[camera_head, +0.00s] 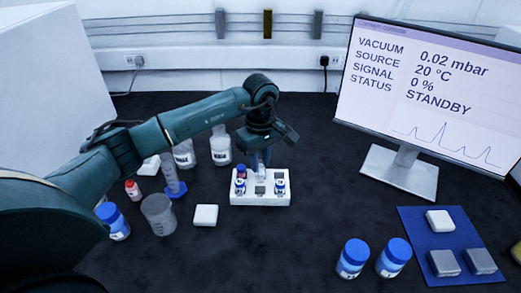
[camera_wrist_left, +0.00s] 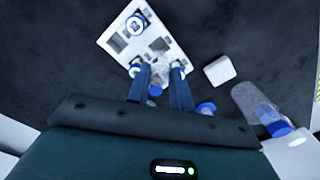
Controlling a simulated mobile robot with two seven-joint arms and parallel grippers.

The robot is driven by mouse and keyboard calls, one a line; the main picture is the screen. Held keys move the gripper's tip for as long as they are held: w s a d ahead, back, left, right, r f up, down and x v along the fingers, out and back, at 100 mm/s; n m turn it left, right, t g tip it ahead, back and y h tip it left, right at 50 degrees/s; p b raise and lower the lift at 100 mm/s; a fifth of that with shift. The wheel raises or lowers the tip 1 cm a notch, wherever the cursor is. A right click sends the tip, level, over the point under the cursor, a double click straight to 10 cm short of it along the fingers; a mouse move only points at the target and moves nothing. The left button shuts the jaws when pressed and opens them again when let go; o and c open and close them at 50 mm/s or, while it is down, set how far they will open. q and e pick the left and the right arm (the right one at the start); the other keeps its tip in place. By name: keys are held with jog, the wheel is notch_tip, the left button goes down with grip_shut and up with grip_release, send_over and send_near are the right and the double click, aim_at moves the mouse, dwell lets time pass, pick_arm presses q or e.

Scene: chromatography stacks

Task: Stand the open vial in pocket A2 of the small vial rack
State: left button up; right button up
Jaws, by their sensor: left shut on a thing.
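The small vial rack (camera_head: 262,201) is a white block on the dark bench, near the middle of the head view; the left wrist view shows it from above (camera_wrist_left: 112,43). My left gripper (camera_head: 262,160) points down over its back part. It is shut on a clear open vial (camera_wrist_left: 160,68), which shows between the fingertips (camera_wrist_left: 160,76). In the head view the vial (camera_head: 262,172) is small, at the rack's back middle. I cannot tell whether its base is in a pocket or just above one. Pocket letters are not readable. My right gripper is not in view.
Blue-capped vials stand in the rack at left (camera_head: 240,187) and right (camera_head: 280,187). A white block (camera_head: 205,215), a grey beaker (camera_head: 158,213) and bottles stand left. Two blue-lidded jars (camera_head: 353,258) (camera_head: 393,257) stand front right. A monitor (camera_head: 425,95) and blue mat (camera_head: 437,220) are right.

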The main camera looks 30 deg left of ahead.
aim_at(260, 177)
pick_arm(q)
jog(key=shift+w+a, duration=0.1)
jog(key=shift+w, duration=0.1)
jog(key=shift+s+f+b, duration=0.15)
jog(key=shift+f+b, duration=0.3)
jog(key=shift+f, duration=0.15)
jog(key=shift+f+b, duration=0.65)
jog(key=shift+f, duration=0.7)
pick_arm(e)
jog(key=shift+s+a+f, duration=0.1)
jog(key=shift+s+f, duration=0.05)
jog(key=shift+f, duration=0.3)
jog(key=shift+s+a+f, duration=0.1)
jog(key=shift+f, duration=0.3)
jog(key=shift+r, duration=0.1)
pick_arm(q)
jog(key=shift+b, duration=0.3)
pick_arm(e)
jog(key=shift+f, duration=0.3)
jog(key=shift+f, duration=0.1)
